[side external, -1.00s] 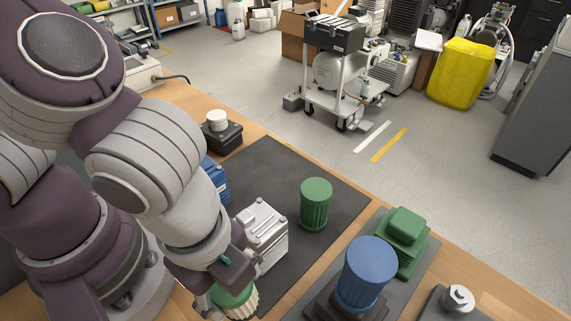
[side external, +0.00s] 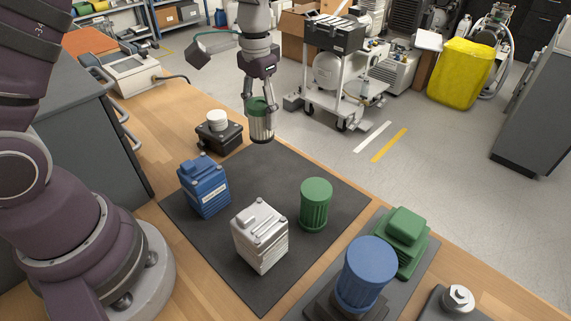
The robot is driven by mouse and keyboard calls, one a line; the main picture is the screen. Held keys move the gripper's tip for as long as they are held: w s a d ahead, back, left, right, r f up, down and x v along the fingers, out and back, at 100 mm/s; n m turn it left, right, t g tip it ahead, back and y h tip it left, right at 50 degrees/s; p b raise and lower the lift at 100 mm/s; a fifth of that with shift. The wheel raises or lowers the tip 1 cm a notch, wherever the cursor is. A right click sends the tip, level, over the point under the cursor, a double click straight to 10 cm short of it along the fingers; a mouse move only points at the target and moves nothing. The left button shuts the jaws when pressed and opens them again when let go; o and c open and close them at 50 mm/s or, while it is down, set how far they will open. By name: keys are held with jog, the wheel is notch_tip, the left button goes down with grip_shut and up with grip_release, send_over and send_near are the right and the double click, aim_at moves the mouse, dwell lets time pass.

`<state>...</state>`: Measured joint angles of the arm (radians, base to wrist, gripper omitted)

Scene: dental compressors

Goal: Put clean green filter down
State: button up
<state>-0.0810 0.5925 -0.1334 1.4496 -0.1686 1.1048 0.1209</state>
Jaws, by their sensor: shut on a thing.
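My gripper (side external: 258,103) is shut on the clean green filter (side external: 262,125), which has a green top, pale pleated sides and a dark lower rim. It holds the filter roughly upright in the air, near the far corner of the dark mat (side external: 262,165). The filter is apart from everything below it. A ribbed green canister (side external: 315,205) stands on the right part of the mat.
A silver block (side external: 260,237) and a blue block (side external: 204,187) stand on the mat. A black base with a white cylinder (side external: 217,119) sits behind it. A blue canister (side external: 366,272) and a green housing (side external: 403,242) stand at the right. The mat's far part is clear.

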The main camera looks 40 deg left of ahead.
notch_tip(320, 180, down, 9)
jog(key=shift+f, duration=0.1)
jog(key=o, duration=1)
jog(key=shift+f, duration=0.1)
